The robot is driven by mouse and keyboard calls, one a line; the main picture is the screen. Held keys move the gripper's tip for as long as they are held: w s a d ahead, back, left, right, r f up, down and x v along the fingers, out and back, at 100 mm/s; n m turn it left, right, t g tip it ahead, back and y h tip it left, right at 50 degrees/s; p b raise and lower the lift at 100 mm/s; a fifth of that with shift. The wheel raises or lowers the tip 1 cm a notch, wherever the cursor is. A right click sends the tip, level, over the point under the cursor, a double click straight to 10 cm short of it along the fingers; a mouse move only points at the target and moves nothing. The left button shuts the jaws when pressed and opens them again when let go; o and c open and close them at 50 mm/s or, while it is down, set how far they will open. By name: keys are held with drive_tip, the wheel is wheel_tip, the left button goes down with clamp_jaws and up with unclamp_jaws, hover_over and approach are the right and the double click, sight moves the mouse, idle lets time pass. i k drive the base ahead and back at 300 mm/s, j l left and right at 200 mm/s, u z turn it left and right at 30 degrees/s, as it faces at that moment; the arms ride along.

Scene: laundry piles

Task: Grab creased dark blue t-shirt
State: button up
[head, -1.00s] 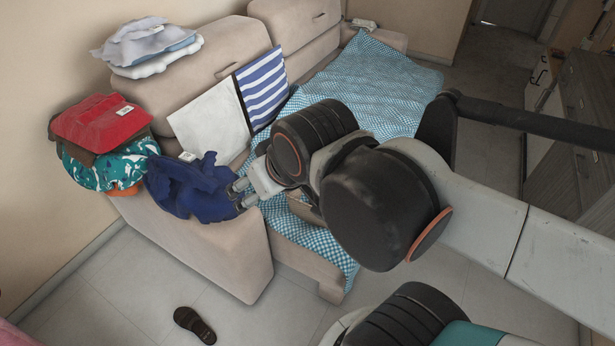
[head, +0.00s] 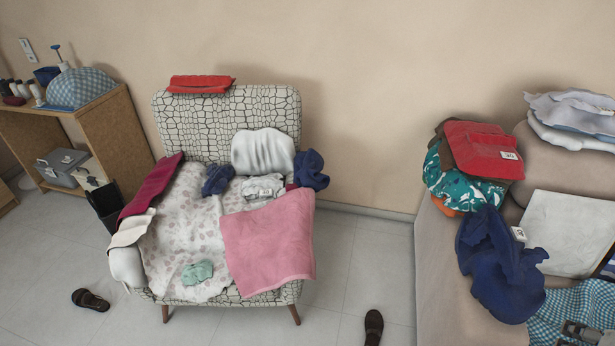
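A creased dark blue cloth (head: 497,262), which may be the t-shirt, lies draped over the sofa's arm at the right, bunched at the top and hanging down the side. Two smaller dark blue crumpled pieces lie on the armchair, one on the seat (head: 217,180) and one over its right arm (head: 311,170). Which of them is a t-shirt is hard to tell. Part of my gripper (head: 584,332) shows at the bottom right corner, right of and below the draped cloth, apart from it. Its fingers are cut off or unclear, so its opening cannot be told.
The patterned armchair (head: 250,106) holds a pink towel (head: 270,243) and other clothes. A red folded garment (head: 481,149) tops a pile beside the draped cloth. A white canvas (head: 565,230) leans on the sofa. Slippers (head: 90,299) (head: 373,327) lie on the otherwise clear floor.

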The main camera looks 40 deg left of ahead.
sight(218, 176)
drive_tip(key=u, duration=2.05)
drive_tip(key=i+j, duration=0.35)
drive_tip(key=i, duration=0.2)
drive_tip(key=i+j+z, duration=0.1)
drive_tip(key=i+j, duration=0.25)
drive_tip(key=i, duration=0.25)
drive_tip(key=i+j, duration=0.4)
drive_tip(key=i, duration=0.15)
drive_tip(key=i+j+z, duration=0.1)
drive_tip(key=i+j, duration=0.25)
drive_tip(key=i, duration=0.2)
